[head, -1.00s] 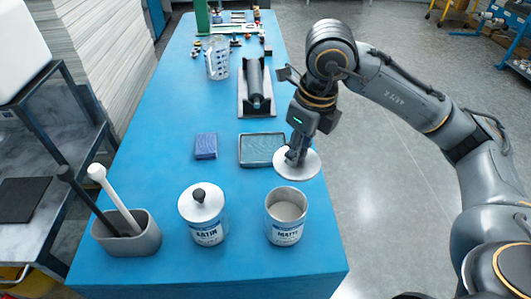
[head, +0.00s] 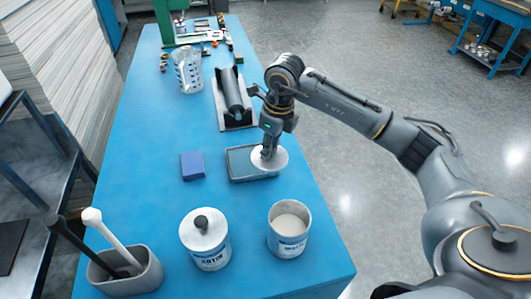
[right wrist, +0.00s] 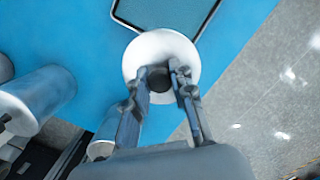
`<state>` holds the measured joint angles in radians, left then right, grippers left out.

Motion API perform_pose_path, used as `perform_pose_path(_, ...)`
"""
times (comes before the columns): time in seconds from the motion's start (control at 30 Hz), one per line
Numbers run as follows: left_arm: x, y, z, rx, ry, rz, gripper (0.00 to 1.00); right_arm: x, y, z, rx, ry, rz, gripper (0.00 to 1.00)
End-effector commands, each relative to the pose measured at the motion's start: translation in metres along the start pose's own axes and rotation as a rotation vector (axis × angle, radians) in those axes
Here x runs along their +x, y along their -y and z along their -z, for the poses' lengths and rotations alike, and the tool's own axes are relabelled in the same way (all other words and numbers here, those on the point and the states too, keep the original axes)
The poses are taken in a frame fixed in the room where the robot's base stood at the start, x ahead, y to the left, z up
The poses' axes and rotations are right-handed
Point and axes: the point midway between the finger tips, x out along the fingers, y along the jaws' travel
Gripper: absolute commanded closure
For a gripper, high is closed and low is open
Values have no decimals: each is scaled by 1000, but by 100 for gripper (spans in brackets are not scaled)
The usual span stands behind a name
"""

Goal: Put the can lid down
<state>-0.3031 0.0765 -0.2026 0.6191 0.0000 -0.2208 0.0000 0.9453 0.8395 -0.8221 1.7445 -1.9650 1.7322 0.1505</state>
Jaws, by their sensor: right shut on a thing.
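The can lid is a round pale disc (head: 282,160) with a dark knob (right wrist: 158,82). My right gripper (head: 267,154) is shut on the knob and holds the lid flat. In the head view the lid overlaps the right part of a shallow grey tray (head: 236,174); whether it touches the tray I cannot tell. In the right wrist view the lid (right wrist: 147,48) lies below the fingers, beside the tray's edge (right wrist: 133,22). The open can (head: 289,246) with pale contents stands nearer the front edge. My left gripper is not in view.
A second can (head: 208,250) with its lid on stands left of the open can. A blue block (head: 192,165) lies left of the tray. A roller on a stand (head: 231,100) is behind it. A grey holder (head: 150,280) with two handled tools is front left. Bare blue table (head: 140,165) lies at left.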

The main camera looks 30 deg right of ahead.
Motion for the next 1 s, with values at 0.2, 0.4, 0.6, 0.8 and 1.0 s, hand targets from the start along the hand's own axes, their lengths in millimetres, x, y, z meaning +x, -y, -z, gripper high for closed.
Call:
perform_pose_path(0.2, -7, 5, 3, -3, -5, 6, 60, 23, 9, -13, 0, 1, 0, 98)
perform_pose_path(0.4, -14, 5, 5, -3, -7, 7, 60, 36, 13, -16, 1, -2, -1, 98)
perform_pose_path(0.6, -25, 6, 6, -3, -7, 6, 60, 61, 13, -12, 0, -1, 0, 98)
perform_pose_path(0.8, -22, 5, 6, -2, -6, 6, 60, 62, 13, -12, -1, 2, 1, 98)
perform_pose_path(1.0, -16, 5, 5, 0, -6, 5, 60, 69, 13, -11, -1, 2, 1, 98)
